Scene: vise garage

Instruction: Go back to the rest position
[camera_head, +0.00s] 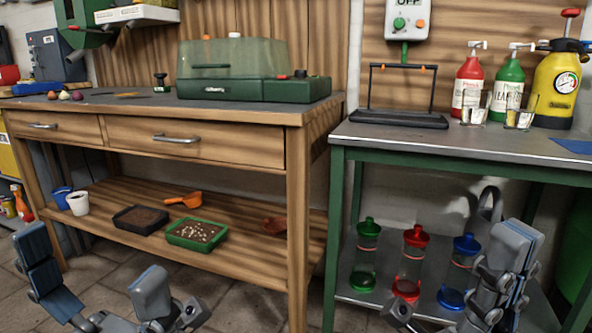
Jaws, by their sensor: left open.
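My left gripper (98,280) is at the lower left of the head view. Its two grey-blue finger pads stand well apart, open, with nothing between them. It is in front of the wooden workbench (300,180) and apart from it, as far as I can see. My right gripper (505,255) is at the lower right, in front of the green-framed metal table (400,138). Its fingers overlap in this view, so its opening is unclear. I see no object held in it.
On the bench's lower shelf are a green tray (196,234), a dark tray (140,219) and a white cup (78,203). Green (365,255), red (410,263) and blue (459,272) lidded containers stand near my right gripper. Open floor shows at lower left.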

